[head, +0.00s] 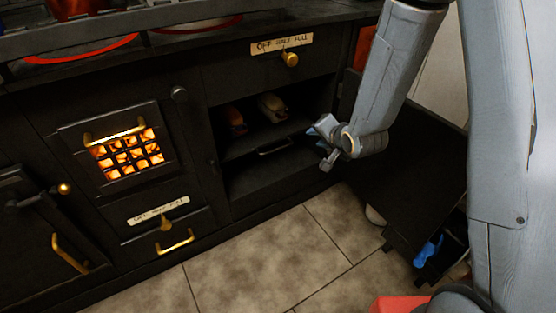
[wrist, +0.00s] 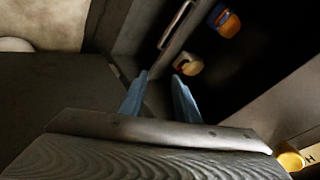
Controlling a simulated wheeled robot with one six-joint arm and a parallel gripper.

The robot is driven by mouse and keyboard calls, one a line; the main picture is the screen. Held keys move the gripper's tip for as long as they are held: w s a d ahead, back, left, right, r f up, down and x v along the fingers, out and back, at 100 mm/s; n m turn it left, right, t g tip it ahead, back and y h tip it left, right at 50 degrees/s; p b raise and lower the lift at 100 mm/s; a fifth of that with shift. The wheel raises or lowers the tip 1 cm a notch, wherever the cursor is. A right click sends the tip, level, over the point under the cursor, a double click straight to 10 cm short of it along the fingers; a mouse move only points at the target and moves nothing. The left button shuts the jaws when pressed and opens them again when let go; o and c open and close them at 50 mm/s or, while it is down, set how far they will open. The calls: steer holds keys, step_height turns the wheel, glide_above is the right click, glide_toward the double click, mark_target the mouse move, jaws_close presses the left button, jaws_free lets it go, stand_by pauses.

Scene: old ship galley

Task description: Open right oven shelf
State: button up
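The right oven (head: 262,185) is a dark compartment in the black stove, and its front is open. Inside is a dark shelf (head: 250,157) with a thin metal handle (head: 275,147) along its front. The handle also shows in the wrist view (wrist: 175,24), beyond my fingertips. My gripper (head: 320,130) is at the right side of the oven opening, right of the handle and apart from it. In the wrist view its two blue fingers (wrist: 161,80) are spread with nothing between them. How far the shelf is pulled out is hard to tell in the dark.
Two small items, one pale (head: 272,106) and one reddish (head: 235,118), are inside the oven. A dark open door panel (head: 415,165) stands at the right, near my arm. A lit firebox (head: 127,153) is at the left. Tiled floor (head: 255,252) in front is clear.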

mark_target(279, 149)
steer(key=w+a+f+m+t+y+b, duration=0.25)
steer(key=a+f+b, duration=0.2)
steer(key=f, duration=0.25)
steer(key=w+a+f+m+t+y+b, duration=0.1)
steer(key=w+a+f+y+b, duration=0.25)
steer(key=f+b, duration=0.3)
steer(key=shift+h, duration=0.5)
steer(key=shift+s+a+b+x, duration=0.15)
steer(key=shift+b+x, duration=0.35)
steer(key=shift+x, duration=0.7)
steer(key=shift+s+a+b+x, duration=0.15)
steer(key=shift+b+x, duration=0.3)
steer(key=shift+x, duration=0.7)
steer(key=shift+a+b+x, duration=0.15)
steer(key=shift+b+x, duration=0.35)
steer(key=shift+x, duration=0.7)
jaws_close()
